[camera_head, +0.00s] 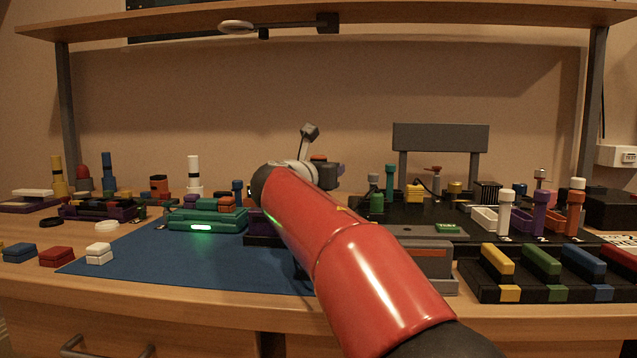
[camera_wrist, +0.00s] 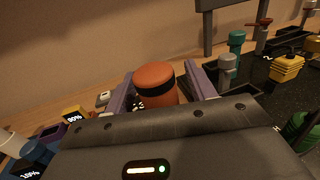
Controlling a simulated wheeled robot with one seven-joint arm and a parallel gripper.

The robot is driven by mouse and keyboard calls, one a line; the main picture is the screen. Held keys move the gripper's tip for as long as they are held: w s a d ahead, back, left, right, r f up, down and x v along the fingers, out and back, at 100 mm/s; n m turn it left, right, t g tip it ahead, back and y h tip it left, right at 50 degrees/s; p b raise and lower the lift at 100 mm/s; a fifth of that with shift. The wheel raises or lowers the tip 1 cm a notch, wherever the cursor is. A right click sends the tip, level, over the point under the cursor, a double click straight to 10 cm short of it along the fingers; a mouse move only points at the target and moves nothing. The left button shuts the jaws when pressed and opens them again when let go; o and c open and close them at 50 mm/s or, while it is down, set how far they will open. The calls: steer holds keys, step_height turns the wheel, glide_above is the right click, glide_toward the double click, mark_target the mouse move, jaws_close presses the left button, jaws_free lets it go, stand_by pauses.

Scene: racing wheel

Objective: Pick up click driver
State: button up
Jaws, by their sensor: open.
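An orange round-topped cylinder with a black band (camera_wrist: 155,84) shows between the two purple-grey fingers of my gripper (camera_wrist: 159,72) in the wrist view. The fingers stand apart, one on each side of it. I cannot tell whether they touch it, and its lower part is hidden behind the gripper body. In the head view my red arm hides most of the gripper, and a bit of orange (camera_head: 318,158) shows beside it. I cannot tell for sure which object is the click driver. Upright handled tools stand at the right, including an orange one with a white top (camera_head: 575,205).
A blue mat (camera_head: 150,262) covers the left middle of the table, mostly bare in front. A green device with a lit bar (camera_head: 205,221) sits at its back. Black racks with coloured blocks (camera_head: 540,290) fill the right. A shelf (camera_head: 400,14) spans overhead.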

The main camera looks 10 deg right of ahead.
steer(key=shift+c, duration=0.2)
steer(key=c, duration=1.1)
